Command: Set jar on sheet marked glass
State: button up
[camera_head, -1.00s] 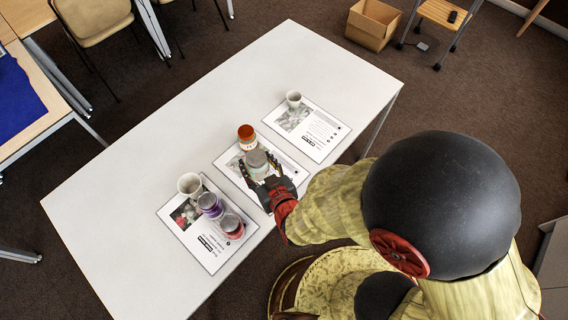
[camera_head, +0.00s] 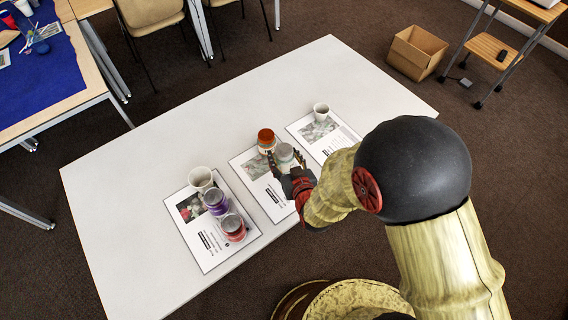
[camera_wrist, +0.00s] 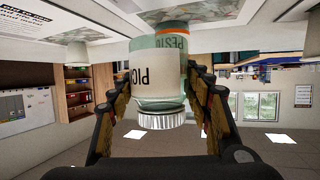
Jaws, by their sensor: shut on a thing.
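My gripper (camera_head: 291,165) is shut on a greenish glass jar (camera_head: 284,152) with a grey lid, over the right edge of the middle sheet (camera_head: 262,190). In the wrist view the jar (camera_wrist: 158,90) appears upside down between both fingers, its pale label partly readable and its metal lid at the bottom. I cannot tell whether its base touches anything. A left sheet (camera_head: 213,252) and a right sheet (camera_head: 345,136) also lie on the table. The sheets' printed words are too small to read in the head view.
An orange-lidded jar (camera_head: 266,136) stands on the middle sheet, close beside the held jar. The left sheet bears a white cup (camera_head: 201,178), a purple jar (camera_head: 215,202) and a red jar (camera_head: 233,228). Another white cup (camera_head: 321,112) stands on the right sheet. The white table's (camera_head: 150,165) far side is bare.

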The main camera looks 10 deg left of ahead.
jog(key=shift+w+a+f, duration=0.2)
jog(key=shift+w+f, duration=0.45)
jog(key=shift+f, duration=0.15)
jog(key=shift+w+f+b, duration=0.15)
jog(key=shift+f+b, duration=0.45)
jog(key=shift+f, duration=0.3)
jog(key=shift+w+f+b, duration=0.15)
jog(key=shift+f+b, duration=0.45)
jog(key=shift+f, duration=0.3)
jog(key=shift+f, duration=0.15)
jog(key=o, duration=1.3)
